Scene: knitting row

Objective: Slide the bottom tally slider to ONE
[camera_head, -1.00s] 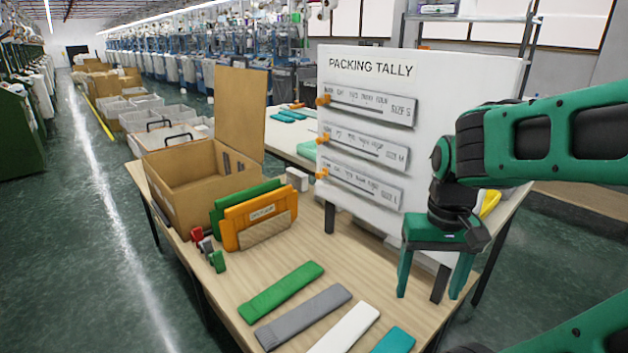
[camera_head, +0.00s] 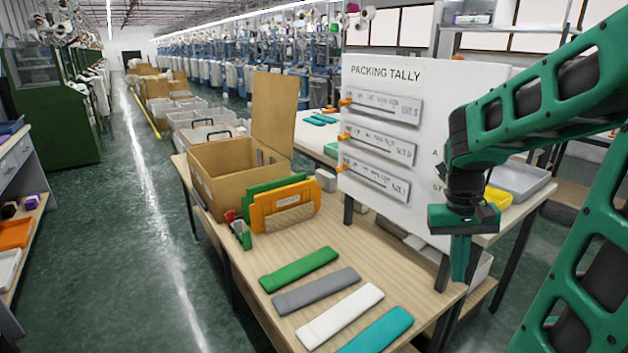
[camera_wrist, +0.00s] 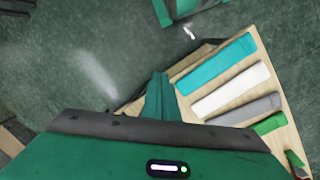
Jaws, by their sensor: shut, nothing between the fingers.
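The white packing tally board (camera_head: 425,85) stands upright at the back of the table. It carries three grey slider plates, one above another, each with an orange knob at its left end. The bottom tally slider's orange knob (camera_head: 343,167) sits at the left end of the bottom plate (camera_head: 375,182). Its printed labels are too small to read surely. My gripper (camera_head: 460,278) is shut and empty, pointing down in front of the board's right part, well right of the bottom knob and apart from it. The shut fingers also show in the wrist view (camera_wrist: 158,97).
Green (camera_head: 298,270), grey (camera_head: 316,290), white (camera_head: 340,316) and teal (camera_head: 378,332) folded pieces lie along the table front. An open cardboard box (camera_head: 225,185) and orange and green holders (camera_head: 285,205) stand left of the board.

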